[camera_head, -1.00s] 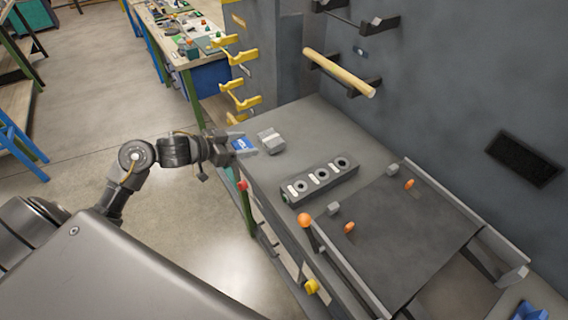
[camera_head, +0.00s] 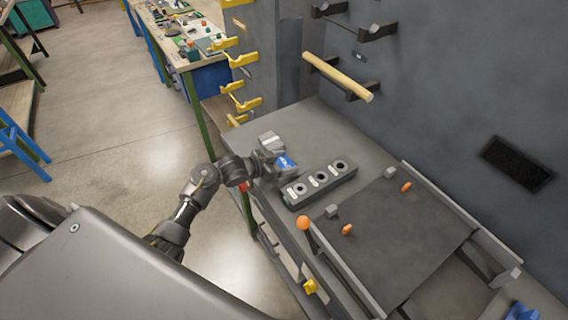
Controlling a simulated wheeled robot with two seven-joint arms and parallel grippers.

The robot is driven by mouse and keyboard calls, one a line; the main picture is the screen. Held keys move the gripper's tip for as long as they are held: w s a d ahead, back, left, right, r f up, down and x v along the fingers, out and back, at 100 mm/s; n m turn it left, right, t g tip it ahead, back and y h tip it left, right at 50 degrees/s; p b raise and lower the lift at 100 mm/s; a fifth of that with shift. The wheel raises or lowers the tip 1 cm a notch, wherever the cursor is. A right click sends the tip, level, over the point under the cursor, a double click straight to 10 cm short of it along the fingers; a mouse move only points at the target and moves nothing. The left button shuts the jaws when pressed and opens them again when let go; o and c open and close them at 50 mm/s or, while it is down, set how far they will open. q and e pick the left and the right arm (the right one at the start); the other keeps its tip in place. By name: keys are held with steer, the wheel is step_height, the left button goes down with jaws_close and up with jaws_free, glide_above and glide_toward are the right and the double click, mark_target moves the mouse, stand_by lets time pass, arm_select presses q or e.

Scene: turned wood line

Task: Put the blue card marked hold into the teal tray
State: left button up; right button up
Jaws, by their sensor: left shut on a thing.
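The blue card (camera_head: 286,163) with pale marking is in my left gripper (camera_head: 275,160), which is shut on it. The marking is too small to read. The gripper holds the card over the grey bench, between a grey block with a white label (camera_head: 269,139) and a dark three-hole block (camera_head: 320,184). I cannot tell its height above the bench. I cannot make out the teal tray for certain; small greenish items lie on the far workbench (camera_head: 180,50). My right gripper is not in view.
An orange ball knob (camera_head: 303,222) stands at the bench's front edge. A dark railed plate (camera_head: 400,235) with small orange pegs lies to the right. A wooden rod (camera_head: 338,77) rests on wall brackets above. Yellow hooks (camera_head: 243,60) project at the back left.

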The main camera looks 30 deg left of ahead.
arm_select(q)
steer(key=shift+f+p, duration=0.55)
steer(key=shift+p, duration=0.05)
steer(key=shift+a+f, duration=0.1)
steer(key=shift+f, duration=0.05)
steer(key=shift+f, duration=0.1)
steer(key=shift+f, duration=0.15)
steer(key=o, duration=1)
steer(key=shift+b, duration=0.3)
